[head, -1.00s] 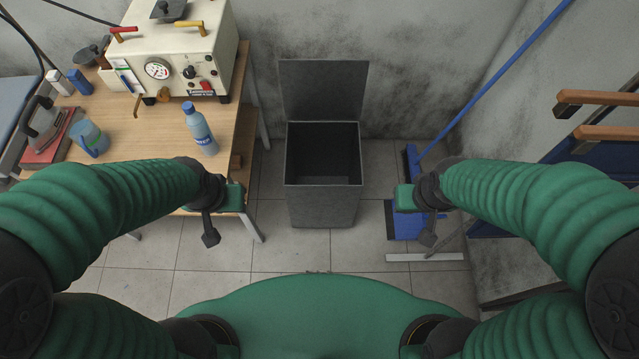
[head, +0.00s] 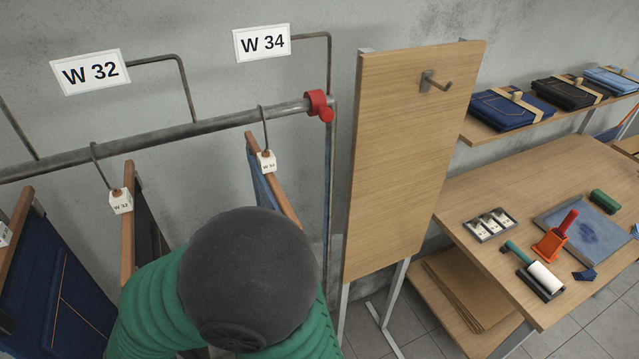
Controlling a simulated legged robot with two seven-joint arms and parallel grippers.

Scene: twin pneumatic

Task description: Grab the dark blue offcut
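A small dark blue scrap of cloth (head: 584,275), which looks like the offcut, lies flat on the wooden table (head: 490,190) at the right, near its front edge. It is beside the lint roller (head: 545,277) and below the light blue denim piece (head: 588,228). One of my green arms with a dark round joint fills the lower left middle, far from the scrap. Neither of my grippers shows in the head view, so their state is hidden.
A clothes rail (head: 190,130) with hanging trousers runs across the left. A tall wooden panel (head: 405,160) with a hook stands between rail and table. On the table are a stamp in an orange holder (head: 552,245), a green block (head: 605,201) and a small tray (head: 490,225). Folded jeans (head: 508,108) lie on the shelf above.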

